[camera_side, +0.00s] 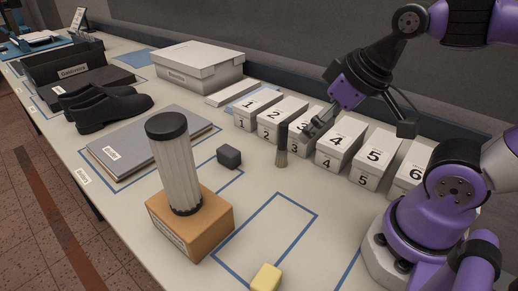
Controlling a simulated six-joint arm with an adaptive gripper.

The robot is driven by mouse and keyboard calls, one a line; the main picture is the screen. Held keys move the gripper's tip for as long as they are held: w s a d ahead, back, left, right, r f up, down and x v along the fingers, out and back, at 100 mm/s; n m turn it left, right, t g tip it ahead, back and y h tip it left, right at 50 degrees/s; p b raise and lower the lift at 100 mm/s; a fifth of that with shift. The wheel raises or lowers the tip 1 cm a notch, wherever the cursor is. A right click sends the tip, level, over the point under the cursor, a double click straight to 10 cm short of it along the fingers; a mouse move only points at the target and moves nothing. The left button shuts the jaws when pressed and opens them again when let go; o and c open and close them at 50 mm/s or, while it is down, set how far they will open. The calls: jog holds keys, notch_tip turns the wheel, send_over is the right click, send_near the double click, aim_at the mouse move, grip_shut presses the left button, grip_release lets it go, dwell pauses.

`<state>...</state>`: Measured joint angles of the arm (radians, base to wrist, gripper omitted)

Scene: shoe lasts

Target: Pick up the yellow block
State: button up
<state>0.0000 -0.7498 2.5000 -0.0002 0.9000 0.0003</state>
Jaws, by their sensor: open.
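The yellow block (266,278) sits on the table at the bottom edge of the side view, at the near end of a blue taped rectangle. It is small with rounded edges, and nothing covers it. My gripper (308,136) is well behind it, up by the row of numbered white boxes. The gripper is open and apart from the yellow block. Its fingers are dark and small in the view.
Numbered white boxes (338,148) stand in a row behind. A dark grey block (229,156), a brush (282,148) and a ribbed cylinder (175,165) on an orange-brown base (208,232) stand nearby. Black shoes (108,108) are at left. The taped rectangle's inside is clear.

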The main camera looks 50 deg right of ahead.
aim_at(274, 267)
jog(key=a+f+m+g+y, duration=0.2)
jog(key=f+m, duration=0.1)
jog(key=f, duration=0.1)
jog(key=s+a+f+m+g+y, duration=0.1)
jog(key=f+m+g+y, duration=0.1)
jog(key=f+m, duration=0.1)
jog(key=a+f+m+g+y, duration=0.2)
jog(key=f+m+g, duration=0.1)
jog(key=f, duration=0.2)
jog(key=shift+s+a+f+y, duration=0.35)
jog(key=shift+f+y, duration=0.05)
jog(key=m+y, duration=0.1)
jog(key=a+m+y, duration=0.1)
jog(key=s+a+f+m+y, duration=0.1)
jog(key=m, duration=0.1)
jog(key=shift+a+g+y, duration=0.25)
jog(key=shift+g+y, duration=0.15)
jog(key=m+y, duration=0.1)
jog(key=a+m+y, duration=0.1)
jog(key=m, duration=0.1)
jog(key=shift+a+r+y, duration=0.15)
jog(key=shift+a+y, duration=0.15)
jog(key=x, duration=1)
jog(key=shift+a, duration=0.1)
grip_shut()
